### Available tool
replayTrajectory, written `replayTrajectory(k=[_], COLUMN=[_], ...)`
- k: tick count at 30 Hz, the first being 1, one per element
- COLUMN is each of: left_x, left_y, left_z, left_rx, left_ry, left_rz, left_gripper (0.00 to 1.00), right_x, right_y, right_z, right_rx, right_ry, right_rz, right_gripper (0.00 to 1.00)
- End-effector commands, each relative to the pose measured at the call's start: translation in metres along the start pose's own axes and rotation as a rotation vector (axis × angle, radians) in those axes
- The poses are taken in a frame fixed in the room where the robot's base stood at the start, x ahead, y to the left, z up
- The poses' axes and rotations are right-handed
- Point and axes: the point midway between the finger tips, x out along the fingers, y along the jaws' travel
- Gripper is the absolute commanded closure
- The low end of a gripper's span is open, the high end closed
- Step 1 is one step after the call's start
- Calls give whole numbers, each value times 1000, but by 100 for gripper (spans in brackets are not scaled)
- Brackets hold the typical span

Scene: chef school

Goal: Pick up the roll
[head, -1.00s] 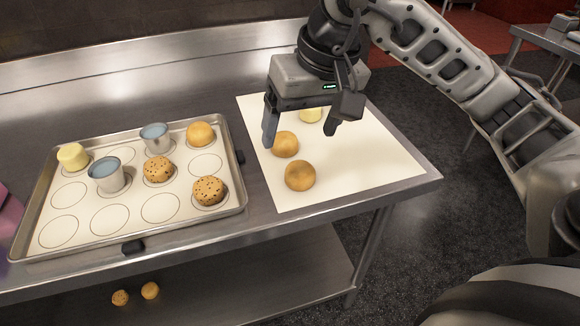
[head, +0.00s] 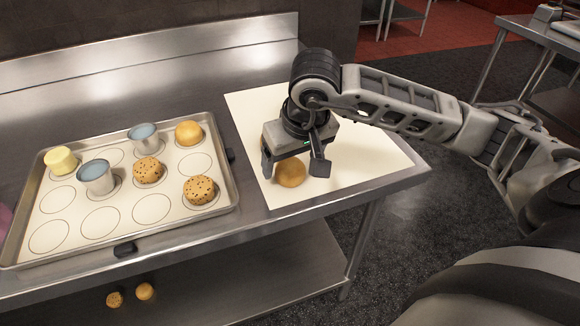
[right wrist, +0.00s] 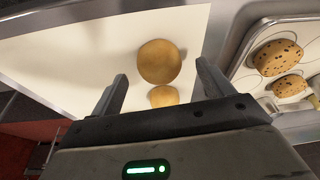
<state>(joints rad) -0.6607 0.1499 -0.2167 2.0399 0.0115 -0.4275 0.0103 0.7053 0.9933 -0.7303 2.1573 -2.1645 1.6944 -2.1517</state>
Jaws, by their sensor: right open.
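A plain golden-brown roll (head: 291,174) sits on the white sheet at the right of the steel table. It shows under my right gripper (head: 294,168), which points down over it with its fingers open and empty. In the right wrist view, two brown rolls show between the spread fingers: one at the fingertips (right wrist: 160,60) and one nearer the palm (right wrist: 163,96). I cannot tell the exact height of the fingers above the roll. My left gripper is not in view.
A metal tray (head: 236,192) on the left holds a plain roll (head: 188,133), speckled rolls (head: 148,170), metal cups (head: 97,177) and a pale yellow piece (head: 61,160).

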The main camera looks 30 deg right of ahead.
Motion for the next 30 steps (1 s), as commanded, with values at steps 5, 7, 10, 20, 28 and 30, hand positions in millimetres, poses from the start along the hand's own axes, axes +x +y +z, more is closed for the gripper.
replayTrajectory(k=[5,7,10,20,28,30], left_x=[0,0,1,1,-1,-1], left_y=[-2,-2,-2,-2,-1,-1], left_z=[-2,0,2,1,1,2], left_rx=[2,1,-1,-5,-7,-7], left_ry=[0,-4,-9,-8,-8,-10], left_rz=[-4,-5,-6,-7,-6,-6], left_gripper=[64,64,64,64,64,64], right_x=[23,26,27,27,26,24], right_y=[0,0,0,0,0,1], right_z=[2,1,1,1,0,0], right_rx=[1,1,0,1,1,1], right_ry=[-3,-1,1,1,2,2], right_rz=[0,-1,-1,-1,-1,0], right_gripper=[20,20,20,69,69,69])
